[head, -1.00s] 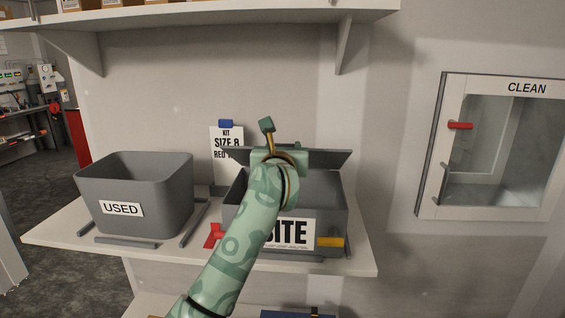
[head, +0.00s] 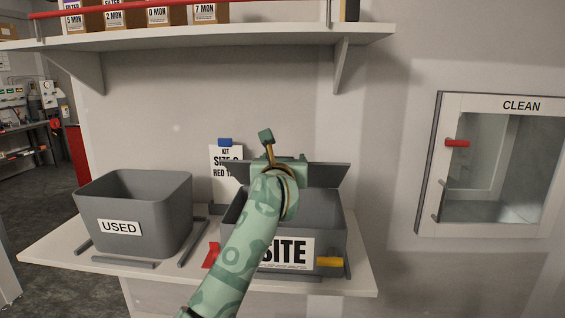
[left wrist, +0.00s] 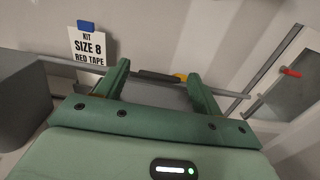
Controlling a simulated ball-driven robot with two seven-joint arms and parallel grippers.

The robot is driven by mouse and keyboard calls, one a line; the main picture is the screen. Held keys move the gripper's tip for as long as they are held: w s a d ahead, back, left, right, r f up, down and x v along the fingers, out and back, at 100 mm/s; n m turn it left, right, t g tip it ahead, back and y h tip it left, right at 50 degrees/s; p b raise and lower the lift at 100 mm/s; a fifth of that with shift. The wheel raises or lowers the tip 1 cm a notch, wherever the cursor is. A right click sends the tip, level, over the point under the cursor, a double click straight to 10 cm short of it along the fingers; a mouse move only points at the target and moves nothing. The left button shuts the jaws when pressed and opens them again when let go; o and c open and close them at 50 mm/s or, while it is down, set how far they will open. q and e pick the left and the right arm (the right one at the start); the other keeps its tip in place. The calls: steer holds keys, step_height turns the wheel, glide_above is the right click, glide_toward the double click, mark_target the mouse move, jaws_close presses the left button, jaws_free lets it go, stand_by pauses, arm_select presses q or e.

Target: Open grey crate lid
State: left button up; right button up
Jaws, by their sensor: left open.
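The grey crate (head: 335,238) with a "SITE" label stands on the white shelf. Its grey lid (head: 330,174) is raised along the back edge, and the crate's inside shows on the right. My left arm hides part of the label, the inside and the lid. My left gripper (head: 270,150) is above the crate at the lid. In the left wrist view its two fingers (left wrist: 160,74) stand apart, with a dark bar with a yellow part (left wrist: 160,76) showing between and beyond them. Contact with the lid cannot be told. My right gripper is not in view.
A grey "USED" bin (head: 135,240) stands left of the crate. A "KIT SIZE 8 RED TAPE" card (head: 226,160) is behind. An upper shelf (head: 210,36) with boxes hangs above. A "CLEAN" cabinet (head: 430,165) is on the right wall.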

arm_select(q)
steer(key=s+p, duration=0.3)
steer(key=s, duration=1.3)
steer(key=shift+s, duration=0.2)
